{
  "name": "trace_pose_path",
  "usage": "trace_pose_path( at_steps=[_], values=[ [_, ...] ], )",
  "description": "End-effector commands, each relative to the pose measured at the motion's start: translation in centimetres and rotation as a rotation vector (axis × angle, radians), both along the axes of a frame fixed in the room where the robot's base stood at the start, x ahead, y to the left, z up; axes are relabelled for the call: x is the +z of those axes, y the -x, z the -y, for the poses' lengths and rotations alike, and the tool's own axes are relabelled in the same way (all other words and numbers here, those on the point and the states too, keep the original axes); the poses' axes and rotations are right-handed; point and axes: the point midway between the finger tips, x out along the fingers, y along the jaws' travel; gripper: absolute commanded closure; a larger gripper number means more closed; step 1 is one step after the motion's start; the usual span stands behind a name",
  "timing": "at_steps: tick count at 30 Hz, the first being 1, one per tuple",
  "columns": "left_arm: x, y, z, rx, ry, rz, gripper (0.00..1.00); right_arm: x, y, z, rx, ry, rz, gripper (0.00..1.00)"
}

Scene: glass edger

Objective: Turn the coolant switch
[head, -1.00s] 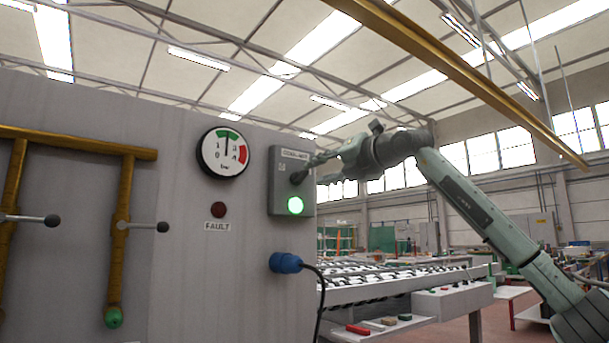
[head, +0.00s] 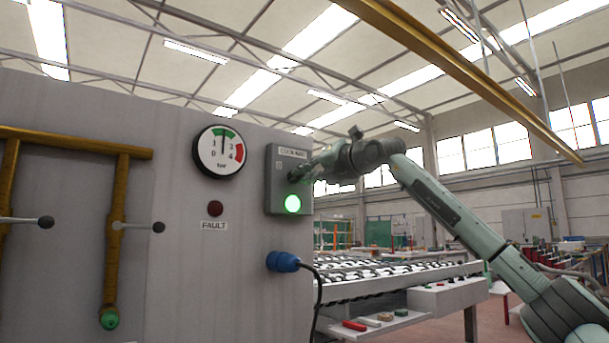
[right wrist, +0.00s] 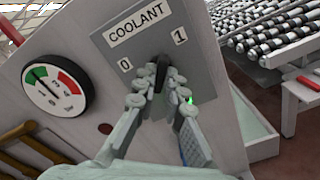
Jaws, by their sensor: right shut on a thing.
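The coolant switch is a black knob (right wrist: 162,69) on a grey box labelled COOLANT (right wrist: 115,62), with 0 on its left and 1 on its right. The box (head: 276,203) is on the machine's front panel in the head view, with a lit green lamp (head: 293,204). My right gripper (right wrist: 161,76) is shut on the knob, one finger on each side. The fingers hide part of the knob, so I cannot tell exactly where it points. In the head view, my right gripper (head: 316,171) reaches the box from the right. My left gripper is not in view.
A pressure gauge (head: 220,151), a dark FAULT lamp (head: 215,208) and a blue plug (head: 283,262) with a cable are close by. Yellow pipes with levers (head: 117,225) are at the left. A roller table (head: 390,275) stands behind at the right.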

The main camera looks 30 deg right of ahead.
Motion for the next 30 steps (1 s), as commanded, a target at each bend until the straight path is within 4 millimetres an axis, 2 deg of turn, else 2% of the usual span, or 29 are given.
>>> trace_pose_path(
  at_steps=[14,23,30],
  values=[
    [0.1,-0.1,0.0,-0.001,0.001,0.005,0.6,0.0,0.0,0.0,0.001,0.08,0.01,1.0],
    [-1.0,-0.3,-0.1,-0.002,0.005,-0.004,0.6,0.0,0.0,0.0,0.001,0.313,0.041,1.0],
    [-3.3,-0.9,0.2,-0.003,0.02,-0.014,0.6,0.1,0.0,0.0,0.001,0.54,0.072,1.0]
  ],
)
